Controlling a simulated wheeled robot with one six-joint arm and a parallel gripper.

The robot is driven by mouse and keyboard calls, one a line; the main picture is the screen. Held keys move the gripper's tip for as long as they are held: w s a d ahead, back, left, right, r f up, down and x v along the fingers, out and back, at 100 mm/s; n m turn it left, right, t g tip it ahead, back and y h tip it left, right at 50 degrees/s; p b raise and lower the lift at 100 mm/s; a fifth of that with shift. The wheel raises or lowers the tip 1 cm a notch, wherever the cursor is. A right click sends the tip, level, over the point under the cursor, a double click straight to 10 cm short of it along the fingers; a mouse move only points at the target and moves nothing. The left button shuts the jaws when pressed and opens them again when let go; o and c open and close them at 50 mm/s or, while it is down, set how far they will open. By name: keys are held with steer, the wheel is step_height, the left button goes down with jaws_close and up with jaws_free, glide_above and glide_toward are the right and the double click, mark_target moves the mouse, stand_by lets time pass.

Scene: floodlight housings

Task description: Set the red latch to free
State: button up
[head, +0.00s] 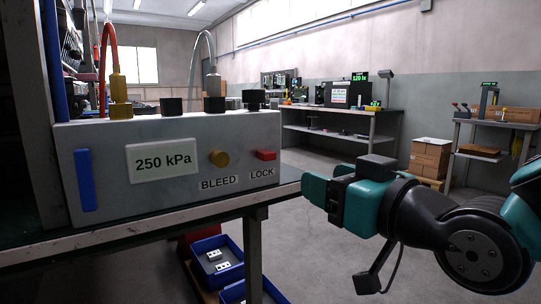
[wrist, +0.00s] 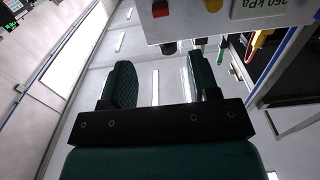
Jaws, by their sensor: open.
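The red latch (head: 266,155) is a small block on the front of a grey-white box (head: 100,215), above a label reading LOCK. Which setting the latch is in is not clear beyond the label.
A yellow BLEED knob (head: 219,158) sits just left of the latch. A display (head: 162,159) reads 250 kPa, with a blue bar (head: 84,180) beside it. Hoses and black knobs top the box. Blue bins (head: 217,262) stand below the bench.

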mark_target(271, 159)
steer(key=p+x, duration=1.4)
steer(key=p, duration=0.2)
steer(key=shift+w+a+r+p, duration=0.1)
steer(key=shift+w+a+p, duration=0.1)
steer(key=shift+p, duration=0.15)
steer(key=shift+w+a, duration=0.15)
steer(key=shift+w, duration=0.15)
steer(key=shift+c, duration=0.4)
